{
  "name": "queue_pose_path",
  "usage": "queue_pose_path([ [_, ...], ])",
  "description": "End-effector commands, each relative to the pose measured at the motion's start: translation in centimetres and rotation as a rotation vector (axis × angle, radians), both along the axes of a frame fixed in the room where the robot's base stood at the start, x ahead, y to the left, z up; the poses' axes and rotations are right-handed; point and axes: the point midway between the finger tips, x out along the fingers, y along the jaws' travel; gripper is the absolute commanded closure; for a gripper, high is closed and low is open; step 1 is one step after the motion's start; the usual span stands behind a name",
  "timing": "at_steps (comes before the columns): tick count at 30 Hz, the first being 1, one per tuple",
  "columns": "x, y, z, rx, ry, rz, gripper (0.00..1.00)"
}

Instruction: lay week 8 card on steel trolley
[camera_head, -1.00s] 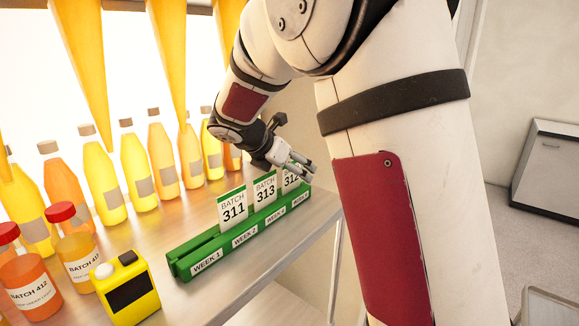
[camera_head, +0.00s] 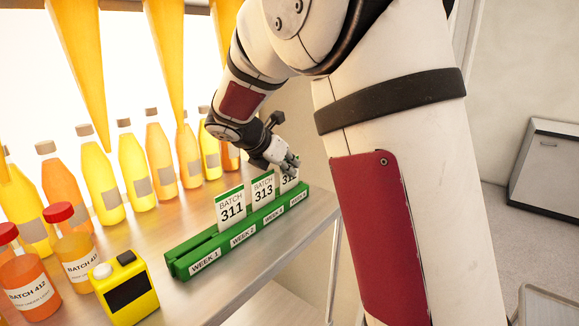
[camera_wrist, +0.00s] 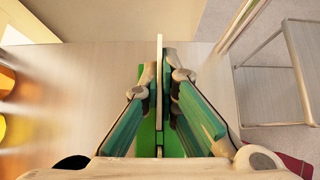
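The white card numbered 312 (camera_head: 288,181) stands upright in the far-end slot of the green rack (camera_head: 209,252), whose far-end label is too small to read surely. My gripper (camera_head: 290,165) is at the card's top, its fingers on either side and covering part of it. In the wrist view the card shows edge-on (camera_wrist: 160,55) between my fingertips (camera_wrist: 163,75), which appear to press on both faces. A metal-framed trolley (camera_head: 546,306) shows partly at the lower right; it also appears at the wrist view's right (camera_wrist: 291,62).
Cards 311 (camera_head: 231,209) and 313 (camera_head: 263,190) stand in the same rack. Juice bottles (camera_head: 102,185) line the back of the shelf.

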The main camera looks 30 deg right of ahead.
Motion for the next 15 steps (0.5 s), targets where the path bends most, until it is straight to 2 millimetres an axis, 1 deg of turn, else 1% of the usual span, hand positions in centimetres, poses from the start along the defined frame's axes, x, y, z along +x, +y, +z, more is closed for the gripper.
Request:
queue_pose_path([
  [15,-0.03,0.00,0.74,0.000,0.000,0.000,1.00],
])
